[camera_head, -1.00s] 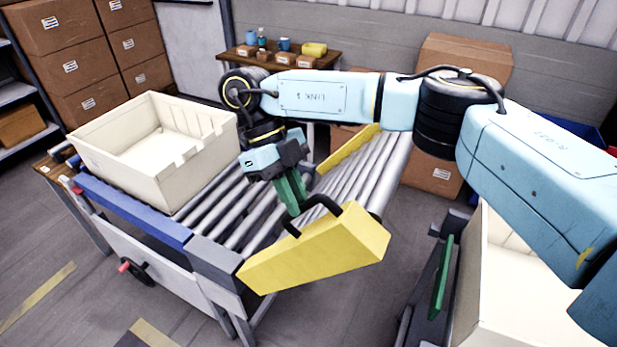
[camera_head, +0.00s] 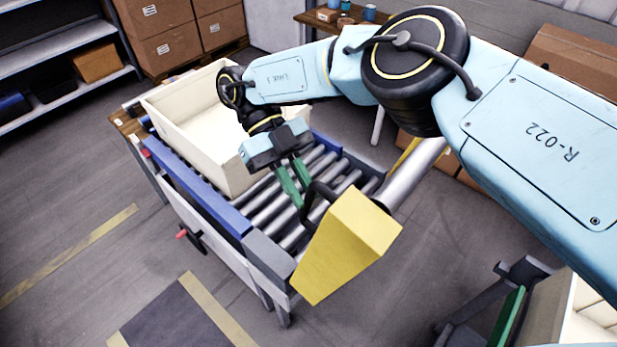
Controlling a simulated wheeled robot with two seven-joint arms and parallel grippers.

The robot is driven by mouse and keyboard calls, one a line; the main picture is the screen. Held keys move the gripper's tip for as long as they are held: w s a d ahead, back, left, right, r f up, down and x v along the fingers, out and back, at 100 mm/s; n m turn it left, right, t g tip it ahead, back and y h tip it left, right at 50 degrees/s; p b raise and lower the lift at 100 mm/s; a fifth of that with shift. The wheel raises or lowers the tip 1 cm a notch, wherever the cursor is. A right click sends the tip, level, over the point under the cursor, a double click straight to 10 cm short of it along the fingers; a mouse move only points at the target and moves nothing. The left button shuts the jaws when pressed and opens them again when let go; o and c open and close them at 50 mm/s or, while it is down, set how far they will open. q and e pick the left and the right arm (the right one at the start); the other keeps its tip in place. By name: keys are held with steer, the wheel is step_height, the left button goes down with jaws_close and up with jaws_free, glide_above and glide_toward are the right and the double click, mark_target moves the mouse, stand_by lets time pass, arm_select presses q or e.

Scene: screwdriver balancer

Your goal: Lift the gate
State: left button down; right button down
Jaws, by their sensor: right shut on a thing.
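The gate is a hinged roller section of the conveyor with a yellow near side panel (camera_head: 345,245) and a black handle (camera_head: 322,190). It is tilted up at the right end of the fixed roller bed (camera_head: 300,205). One gate roller (camera_head: 415,175) and a bit of the far yellow side show behind the panel. My right gripper (camera_head: 300,200) reaches down from above with its green fingers shut on the black handle. The fingertips are partly hidden at the handle. My left gripper is not in view.
A cream bin (camera_head: 190,150) stands on the conveyor's left part, close to my right gripper. A blue rail (camera_head: 200,185) runs along the near side. Another cream bin (camera_head: 585,325) with a green panel beside it is at the lower right. Floor between is clear.

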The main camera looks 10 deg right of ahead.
steer(key=shift+w+a+f, duration=0.1)
stand_by(0.4)
steer(key=c, duration=1.4)
jaws_free()
